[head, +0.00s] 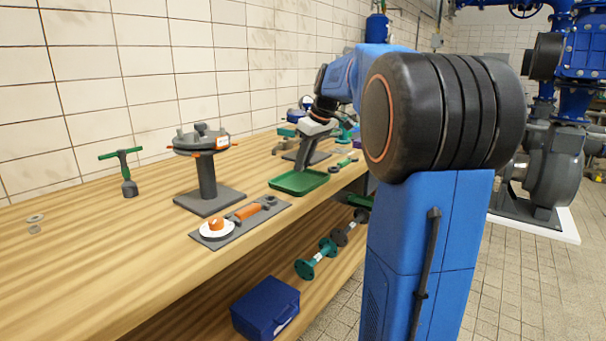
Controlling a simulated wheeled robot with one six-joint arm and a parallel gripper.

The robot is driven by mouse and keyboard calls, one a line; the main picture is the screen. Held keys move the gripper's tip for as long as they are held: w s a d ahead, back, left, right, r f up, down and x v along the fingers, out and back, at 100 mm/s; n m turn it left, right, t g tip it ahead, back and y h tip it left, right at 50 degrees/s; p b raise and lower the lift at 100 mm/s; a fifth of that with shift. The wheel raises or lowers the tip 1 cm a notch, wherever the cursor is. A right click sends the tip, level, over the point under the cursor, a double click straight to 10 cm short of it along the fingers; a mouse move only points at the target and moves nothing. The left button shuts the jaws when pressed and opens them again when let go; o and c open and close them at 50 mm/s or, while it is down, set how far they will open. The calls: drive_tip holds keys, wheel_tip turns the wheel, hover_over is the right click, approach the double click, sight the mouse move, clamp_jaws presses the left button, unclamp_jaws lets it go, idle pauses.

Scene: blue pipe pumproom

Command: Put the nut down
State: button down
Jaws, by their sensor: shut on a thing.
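My gripper (301,160) is at the far part of the wooden bench, pointing down over the green tray (284,188). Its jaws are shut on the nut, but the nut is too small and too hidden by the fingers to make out. The fingertips are at or just above the tray; I cannot tell whether they touch it. The visible near part of the tray floor looks empty.
A grey flange stand (208,185) is left of the tray. A dark ring (333,170) lies right of the tray. A green T-handle tool (125,172) stands farther left.

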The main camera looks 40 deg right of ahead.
drive_tip(key=shift+f, duration=1.95)
drive_tip(key=shift+f, duration=0.1)
drive_tip(key=c, duration=1.6)
unclamp_jaws()
drive_tip(key=v, duration=1.2)
drive_tip(key=s+a+f+m, duration=0.1)
drive_tip(key=s+a+f, duration=0.15)
drive_tip(key=a, duration=0.25)
drive_tip(key=s+a+f, duration=0.1)
drive_tip(key=s+a, duration=0.2)
drive_tip(key=a, duration=0.2)
drive_tip(key=s+a+f+m, duration=0.1)
drive_tip(key=s+a+f, duration=0.4)
drive_tip(key=s+f, duration=0.2)
drive_tip(key=s+a+f+h, duration=0.1)
drive_tip(key=s+a+f, duration=0.3)
drive_tip(key=s+f, duration=0.3)
drive_tip(key=s+a+f+m, duration=0.1)
drive_tip(key=s+a+f, duration=0.4)
drive_tip(key=s+f, duration=0.2)
drive_tip(key=shift+s+a+f+m, duration=0.3)
drive_tip(key=shift+s, duration=0.3)
